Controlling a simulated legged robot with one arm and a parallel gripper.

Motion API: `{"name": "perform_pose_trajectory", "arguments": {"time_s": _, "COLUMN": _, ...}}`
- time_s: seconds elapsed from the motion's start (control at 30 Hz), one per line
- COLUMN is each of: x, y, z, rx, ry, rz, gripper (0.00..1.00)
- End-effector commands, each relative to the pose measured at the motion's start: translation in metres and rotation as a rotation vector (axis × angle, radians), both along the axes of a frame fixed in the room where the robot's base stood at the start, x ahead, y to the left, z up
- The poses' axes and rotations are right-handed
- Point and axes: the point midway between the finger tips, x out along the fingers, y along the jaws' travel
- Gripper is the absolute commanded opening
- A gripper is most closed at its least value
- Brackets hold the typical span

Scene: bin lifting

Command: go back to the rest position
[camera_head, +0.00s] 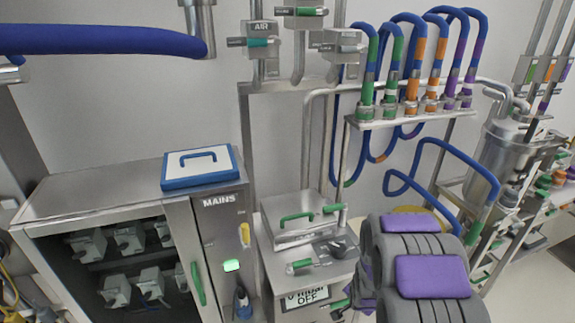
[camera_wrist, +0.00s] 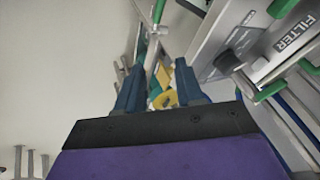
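In the wrist view, my gripper (camera_wrist: 158,72) shows its two dark blue fingers standing apart with a gap between them. No object is clearly held. Yellow and teal items (camera_wrist: 163,92) show through the gap and look to be beyond the fingertips; their distance is hard to tell. In the head view, my grey arm with purple pads reaches in at the lower right. The gripper itself is not visible there.
A steel cabinet (camera_head: 110,190) stands at left, with a blue-and-white handled lid or case (camera_head: 200,168) on top. A lower steel unit (camera_head: 300,225) with green handles stands beside my arm. Coloured hoses (camera_head: 415,60) hang behind. A FILTER panel (camera_wrist: 270,45) is close at right in the wrist view.

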Motion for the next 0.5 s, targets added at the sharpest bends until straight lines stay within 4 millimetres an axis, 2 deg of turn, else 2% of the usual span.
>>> {"name": "perform_pose_trajectory", "arguments": {"time_s": 0.03, "x": -0.004, "y": 0.002, "z": 0.016, "rx": -0.015, "ry": 0.018, "rz": 0.023, "gripper": 0.37}}
{"name": "perform_pose_trajectory", "arguments": {"time_s": 0.23, "x": -0.04, "y": 0.012, "z": 0.063, "rx": -0.062, "ry": 0.134, "rz": 0.128, "gripper": 0.37}}
{"name": "perform_pose_trajectory", "arguments": {"time_s": 0.5, "x": -0.103, "y": 0.028, "z": 0.123, "rx": -0.1, "ry": 0.286, "rz": 0.286, "gripper": 0.37}}
